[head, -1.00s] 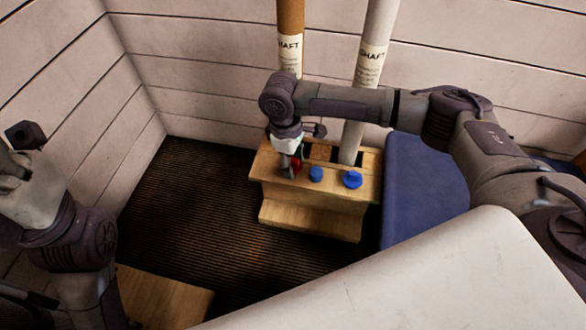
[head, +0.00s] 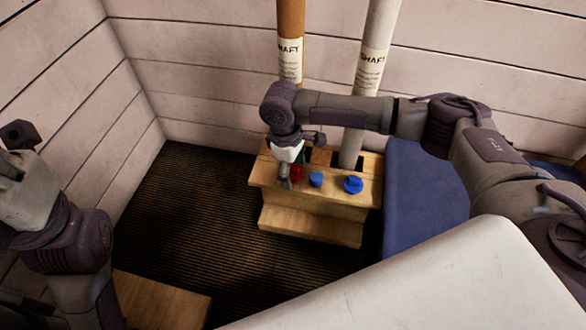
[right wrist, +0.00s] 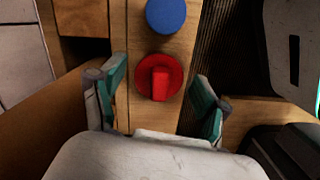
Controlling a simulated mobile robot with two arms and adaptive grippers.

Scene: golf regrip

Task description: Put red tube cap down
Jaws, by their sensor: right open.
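The red tube cap (right wrist: 158,78) sits on the wooden stand, between the fingers of my right gripper (right wrist: 157,98), seen in the right wrist view. The fingers are apart, with a gap to the cap on both sides. In the head view the red cap (head: 297,173) shows partly behind my right gripper (head: 287,176), at the left end of the stand (head: 312,226). My left arm (head: 50,215) is at the left edge, and its fingers cannot be made out clearly.
A brown tube (head: 291,45) and a white tube (head: 372,65) labelled SHAFT stand upright behind. A dark ribbed mat (head: 190,220) lies left.

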